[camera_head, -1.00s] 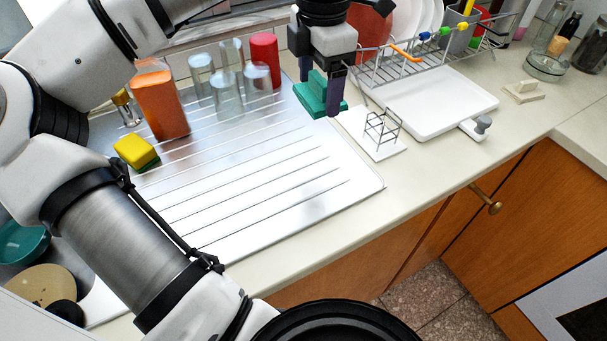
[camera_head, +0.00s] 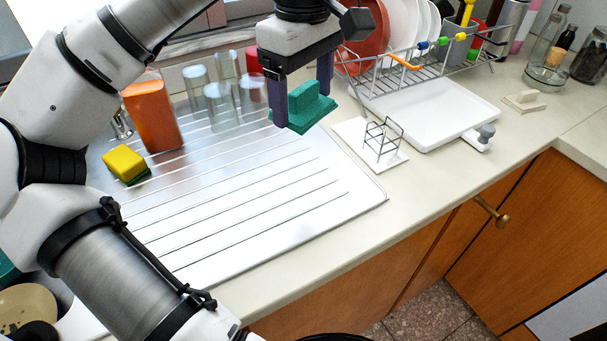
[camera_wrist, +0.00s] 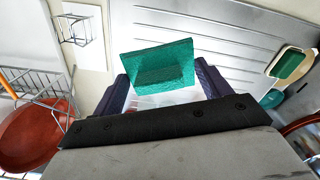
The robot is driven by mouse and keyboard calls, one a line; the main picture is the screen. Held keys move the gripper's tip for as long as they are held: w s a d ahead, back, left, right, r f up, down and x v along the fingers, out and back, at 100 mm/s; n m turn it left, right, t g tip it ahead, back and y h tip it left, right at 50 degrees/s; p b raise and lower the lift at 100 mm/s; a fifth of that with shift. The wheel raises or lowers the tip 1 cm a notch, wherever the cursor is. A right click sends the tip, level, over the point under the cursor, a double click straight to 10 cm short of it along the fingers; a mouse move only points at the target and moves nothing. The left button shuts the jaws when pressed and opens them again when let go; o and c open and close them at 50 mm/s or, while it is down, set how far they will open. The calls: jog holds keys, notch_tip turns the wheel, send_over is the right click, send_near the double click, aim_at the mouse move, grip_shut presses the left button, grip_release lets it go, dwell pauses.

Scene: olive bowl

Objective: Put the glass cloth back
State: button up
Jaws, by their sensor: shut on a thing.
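The glass cloth is a green folded block (camera_head: 306,107) with a raised ridge. My gripper (camera_head: 300,100) is shut on it, one purple finger on each side, above the right part of the steel drainboard. In the wrist view the cloth (camera_wrist: 160,68) sits between the fingers of my gripper (camera_wrist: 165,90). A small wire holder on a white base (camera_head: 358,140) stands empty on the counter to the right of the cloth. The holder also shows at the upper left of the wrist view (camera_wrist: 76,28).
Several clear glasses (camera_head: 220,105), an orange container (camera_head: 153,115) and a yellow-green sponge (camera_head: 125,163) stand on the drainboard (camera_head: 250,210). A dish rack (camera_head: 410,70) with plates and a white tray (camera_head: 430,105) is at the right. The front of the drainboard is clear.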

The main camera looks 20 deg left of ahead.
aim_at(304, 105)
notch_tip(304, 105, down, 16)
jog(key=shift+r+p, duration=0.25)
jog(key=shift+p, duration=0.25)
jog(key=shift+f, duration=0.15)
jog(key=o, duration=1.1)
notch_tip(304, 105, up, 12)
jog(key=shift+r+b, duration=0.2)
jog(key=shift+b, duration=0.45)
